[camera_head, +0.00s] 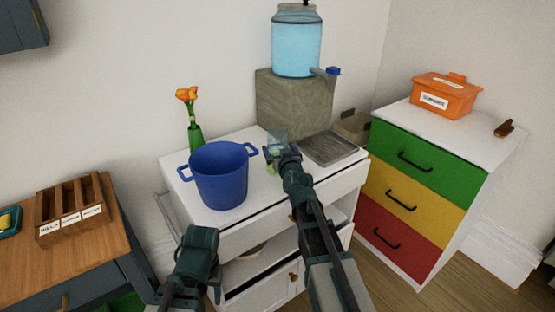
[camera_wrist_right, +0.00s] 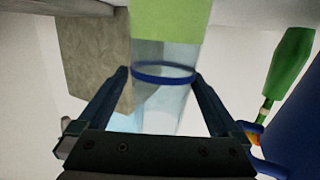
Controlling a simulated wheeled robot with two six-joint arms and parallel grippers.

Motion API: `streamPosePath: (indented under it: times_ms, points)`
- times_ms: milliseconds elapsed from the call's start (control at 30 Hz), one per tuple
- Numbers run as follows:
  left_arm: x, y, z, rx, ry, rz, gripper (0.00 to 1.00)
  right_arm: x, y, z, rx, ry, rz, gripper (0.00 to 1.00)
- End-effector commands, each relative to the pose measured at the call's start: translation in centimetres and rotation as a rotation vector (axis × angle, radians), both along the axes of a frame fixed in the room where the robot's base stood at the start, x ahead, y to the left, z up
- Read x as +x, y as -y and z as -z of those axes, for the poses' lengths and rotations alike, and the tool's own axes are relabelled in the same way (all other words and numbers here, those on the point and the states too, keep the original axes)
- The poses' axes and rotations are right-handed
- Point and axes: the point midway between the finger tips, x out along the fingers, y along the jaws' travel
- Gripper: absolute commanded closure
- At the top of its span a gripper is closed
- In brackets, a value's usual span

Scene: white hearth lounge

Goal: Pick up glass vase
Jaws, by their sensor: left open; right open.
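A clear glass vase (camera_head: 278,135) with a blue band and a green lower part stands on the white cabinet top, partly hidden behind my right gripper (camera_head: 277,153). In the right wrist view the glass vase (camera_wrist_right: 165,105) appears upside down between the two fingers of the open right gripper (camera_wrist_right: 161,76). The fingers are on either side of it; I cannot tell whether they touch it. My left gripper (camera_head: 197,245) is low in front of the cabinet, away from the vase. Its fingers are not clearly visible.
A blue pot (camera_head: 220,178) and a green bottle with orange flowers (camera_head: 195,135) stand left of the vase. A stone block (camera_head: 293,103) carrying a water dispenser (camera_head: 298,48) is behind. A grey tray (camera_head: 330,147) lies right. A coloured drawer unit (camera_head: 415,190) stands further right.

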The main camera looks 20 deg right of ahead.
Motion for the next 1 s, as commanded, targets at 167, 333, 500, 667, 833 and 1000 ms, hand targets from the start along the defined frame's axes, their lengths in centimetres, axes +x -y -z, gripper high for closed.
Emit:
streamPosePath:
  times_ms: [167,333,500,667,833,1000]
  points:
    - [0.0,0.0,0.5,0.0,0.0,0.0,0.5,3.0,-0.2,0.4,0.001,0.0,-0.001,0.0]
    - [0.0,0.0,0.7,0.0,0.0,0.0,0.5,4.5,-0.1,0.6,0.001,0.0,0.0,0.0]
    - [0.0,0.0,0.6,0.0,0.0,0.0,0.5,4.3,-0.1,0.6,0.001,0.0,0.0,0.0]
    - [0.0,0.0,0.6,0.0,0.0,0.0,0.5,4.3,-0.1,0.6,0.001,0.0,0.0,0.25]
    - [0.0,0.0,0.6,0.0,0.0,0.0,0.5,4.3,-0.1,0.6,0.001,0.0,0.0,0.56]
    - [0.0,0.0,0.6,0.0,0.0,0.0,0.5,4.3,-0.1,0.6,0.001,0.0,0.0,0.86]
